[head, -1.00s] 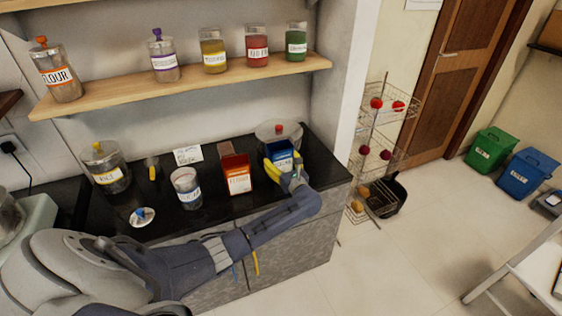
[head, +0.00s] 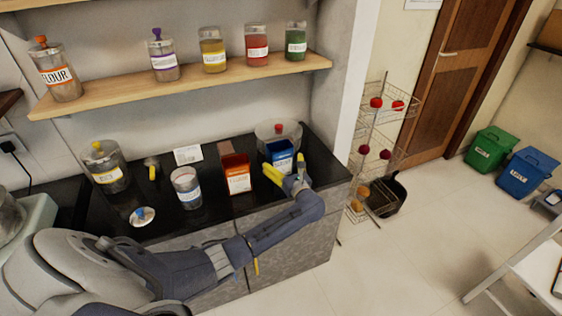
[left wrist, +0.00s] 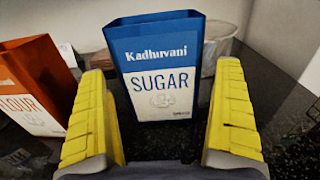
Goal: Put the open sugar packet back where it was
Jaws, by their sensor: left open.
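The blue sugar packet (head: 281,155) stands upright on the black counter, right of the orange flour packet (head: 237,174). In the left wrist view the sugar packet (left wrist: 155,75) shows its SUGAR label and an open top. My left gripper (head: 287,179) is just in front of it, on the near side. Its yellow fingers are spread wide in the left wrist view (left wrist: 162,125), with the packet beyond and between them and nothing held. My right gripper is not in view.
A clear jar with a red knob (head: 278,130) stands right behind the sugar packet. An open jar (head: 187,189) and a lid (head: 142,216) are left of the flour packet. A yellow-knobbed jar (head: 106,168) stands further left. The counter's right end is close by.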

